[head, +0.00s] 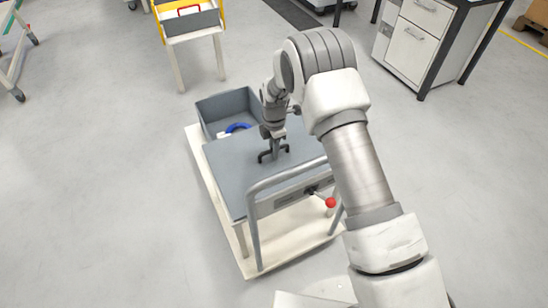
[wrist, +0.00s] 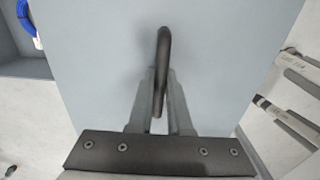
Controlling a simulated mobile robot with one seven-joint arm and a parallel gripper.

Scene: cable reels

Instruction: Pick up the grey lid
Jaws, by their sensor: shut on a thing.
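The grey lid (head: 225,165) is a flat grey panel with a dark arched handle (head: 263,157) on top. It lies level over the near part of a pale cart; I cannot tell whether it rests on what is below or is slightly raised. My gripper (head: 274,143) points down at the lid and is shut on its handle. In the wrist view the lid (wrist: 90,60) fills most of the picture, and the dark handle (wrist: 163,50) runs between the two fingers of my gripper (wrist: 160,95).
A grey bin (head: 210,108) with a blue ring (head: 238,127) stands beyond the lid. The cart's pale deck (head: 235,240) carries a grey tube handle (head: 252,230) in front, near a red knob (head: 330,202). A yellow-framed stand (head: 192,25) stands behind. Floor to the left is clear.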

